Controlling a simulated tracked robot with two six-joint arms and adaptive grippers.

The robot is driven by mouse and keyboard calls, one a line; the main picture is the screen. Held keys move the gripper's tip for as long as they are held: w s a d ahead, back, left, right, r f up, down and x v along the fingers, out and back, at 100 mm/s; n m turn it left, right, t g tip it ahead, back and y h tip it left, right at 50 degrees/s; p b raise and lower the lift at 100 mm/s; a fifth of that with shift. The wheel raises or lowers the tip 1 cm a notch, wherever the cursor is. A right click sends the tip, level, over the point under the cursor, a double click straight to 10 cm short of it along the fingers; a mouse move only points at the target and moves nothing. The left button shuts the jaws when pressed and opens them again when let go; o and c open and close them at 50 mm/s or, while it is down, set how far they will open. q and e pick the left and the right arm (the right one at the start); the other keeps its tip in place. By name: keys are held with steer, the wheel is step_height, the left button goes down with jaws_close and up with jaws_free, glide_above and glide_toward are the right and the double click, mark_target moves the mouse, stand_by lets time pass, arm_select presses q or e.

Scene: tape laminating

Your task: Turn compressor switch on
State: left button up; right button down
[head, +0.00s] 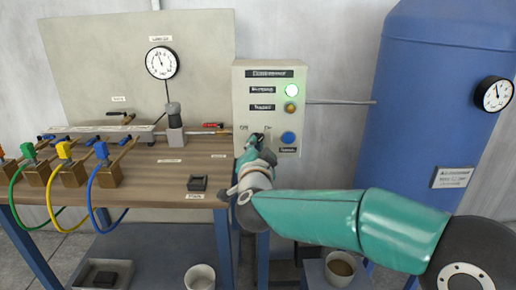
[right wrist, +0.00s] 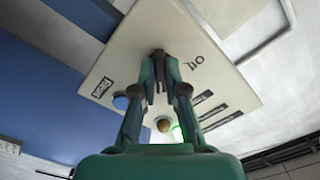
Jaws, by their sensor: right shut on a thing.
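The compressor control box (head: 241,95) is a cream panel on the wall in the head view. It has a lit green lamp (head: 292,90), an amber lamp (head: 291,107) and a blue button (head: 288,137). The switch sits at its lower left under the off and on labels, mostly hidden by my right gripper (head: 256,142). In the right wrist view my right gripper (right wrist: 159,62) is shut on the dark switch knob (right wrist: 158,53) at the panel face. The knob's exact angle is hard to tell. My left gripper is not in view.
A wooden bench (head: 145,185) with valves and green, yellow and blue hoses stands to the left. A gauge (head: 162,63) is on the board behind it. A blue tank (head: 415,120) with a gauge (head: 494,94) stands to the right. Buckets (head: 200,277) are below.

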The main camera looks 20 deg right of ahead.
steer(key=shift+d+r, duration=0.2)
steer(key=shift+d, duration=0.05)
steer(key=c, duration=1.2)
jaws_free()
steer(key=shift+s, duration=0.1)
steer(key=shift+a+f, duration=0.1)
steer(key=v, duration=1.2)
